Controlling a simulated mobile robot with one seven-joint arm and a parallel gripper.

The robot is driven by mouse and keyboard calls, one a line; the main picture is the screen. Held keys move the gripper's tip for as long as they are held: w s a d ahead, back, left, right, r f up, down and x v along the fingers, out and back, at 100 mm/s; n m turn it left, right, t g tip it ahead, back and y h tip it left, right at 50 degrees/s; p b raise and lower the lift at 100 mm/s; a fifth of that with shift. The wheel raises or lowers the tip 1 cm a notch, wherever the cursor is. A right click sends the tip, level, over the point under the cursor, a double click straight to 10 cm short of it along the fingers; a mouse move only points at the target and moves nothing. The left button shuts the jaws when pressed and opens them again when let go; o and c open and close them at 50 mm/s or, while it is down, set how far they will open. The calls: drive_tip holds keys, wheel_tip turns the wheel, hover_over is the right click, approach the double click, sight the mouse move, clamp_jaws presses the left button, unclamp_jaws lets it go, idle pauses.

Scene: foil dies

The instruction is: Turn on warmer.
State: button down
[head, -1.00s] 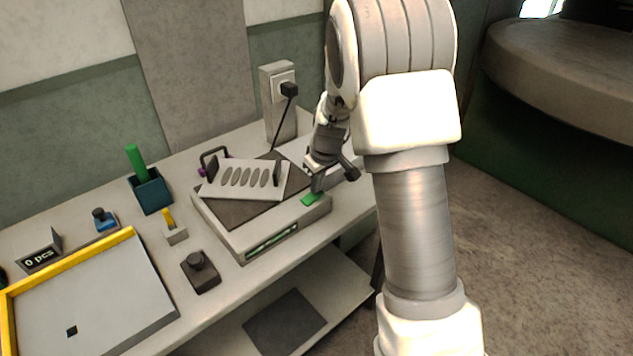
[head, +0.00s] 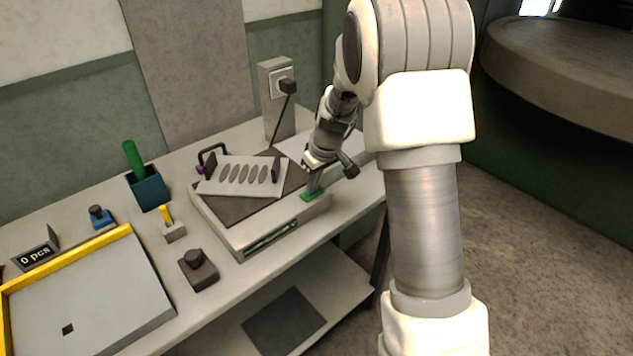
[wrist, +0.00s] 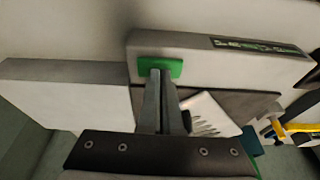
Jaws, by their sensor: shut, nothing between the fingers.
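The warmer (head: 235,232) is a white flat box with a dark top plate, on the table; it also shows in the wrist view (wrist: 205,55). A green switch (head: 308,196) sits on its top at the right front corner, and it shows in the wrist view (wrist: 172,67). My gripper (head: 312,190) is shut and empty. Its fingertips are right at the green switch, overlapping its edge in the wrist view (wrist: 160,75); I cannot tell if they press it. A dark display strip (head: 270,238) with faint green marks is on the warmer's front.
A slotted white die plate (head: 245,176) with a black handle lies on the warmer. A plugged socket post (head: 277,100) stands behind. To the left are a teal cup (head: 148,190), a small yellow-handled block (head: 172,229), a dark knobbed block (head: 198,270) and a yellow-edged tray (head: 95,300).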

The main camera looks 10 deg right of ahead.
drive_tip(key=shift+a+r, duration=0.1)
wheel_tip(320, 180, up, 4)
drive_tip(key=p, duration=0.2)
drive_tip(key=shift+p, duration=0.3)
drive_tip(key=v, duration=1)
drive_tip(key=shift+w+d, duration=0.15)
drive_tip(key=shift+d, duration=0.25)
